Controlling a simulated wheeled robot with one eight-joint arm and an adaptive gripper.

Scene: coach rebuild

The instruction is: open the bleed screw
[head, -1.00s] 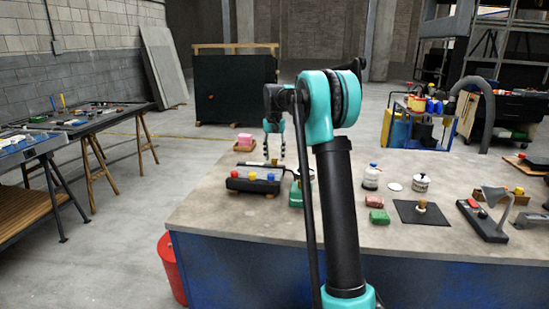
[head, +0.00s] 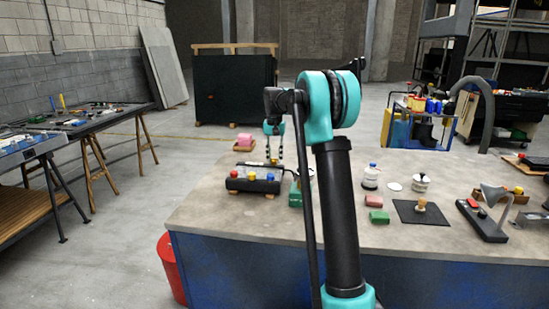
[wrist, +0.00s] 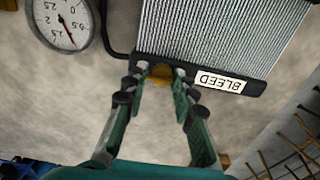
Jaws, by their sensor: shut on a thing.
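In the wrist view the brass-coloured bleed screw (wrist: 160,73) sits at the lower edge of a finned grey radiator (wrist: 215,35). A white label reading BLEED (wrist: 220,82), upside down in this view, is beside it. My gripper (wrist: 160,78) has its fingertips on either side of the screw and is shut on it. The fingertips partly hide the screw. In the head view my gripper (head: 274,160) points down at the back left of the workbench, and the screw is too small to tell there.
A round pressure gauge (wrist: 62,18) stands next to the radiator, with a dark pipe beside it. A black box with coloured buttons (head: 253,186) is in front of my gripper on the workbench (head: 330,240). Several small items stand to the right.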

